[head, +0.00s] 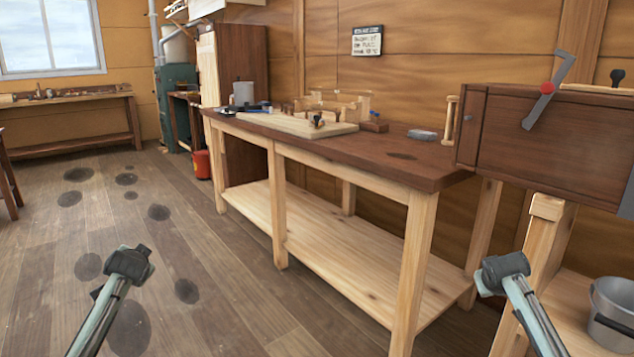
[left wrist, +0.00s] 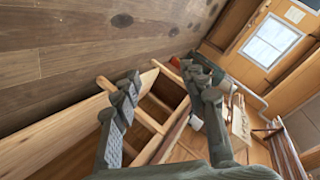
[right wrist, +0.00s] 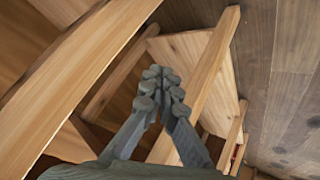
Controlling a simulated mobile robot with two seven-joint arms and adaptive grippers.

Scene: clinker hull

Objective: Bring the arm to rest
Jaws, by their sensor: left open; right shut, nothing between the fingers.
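My left arm comes in at the lower left of the head view, and its gripper (head: 128,265) hangs over the bare floor, clear of the workbench. In the left wrist view the left gripper (left wrist: 165,85) has its two fingers spread wide with nothing between them. My right arm comes in at the lower right of the head view, and its gripper (head: 500,272) is in front of the bench's near right legs. In the right wrist view the right gripper's fingers (right wrist: 161,82) are together and hold nothing.
A workbench (head: 440,172) with a low shelf (head: 340,255) stands ahead, with a board (head: 290,124) and small tools on top. A dark wooden box (head: 540,125) with a red-knobbed lever and a grey bucket (head: 615,310) are at right. The floor (head: 220,290) at left is open.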

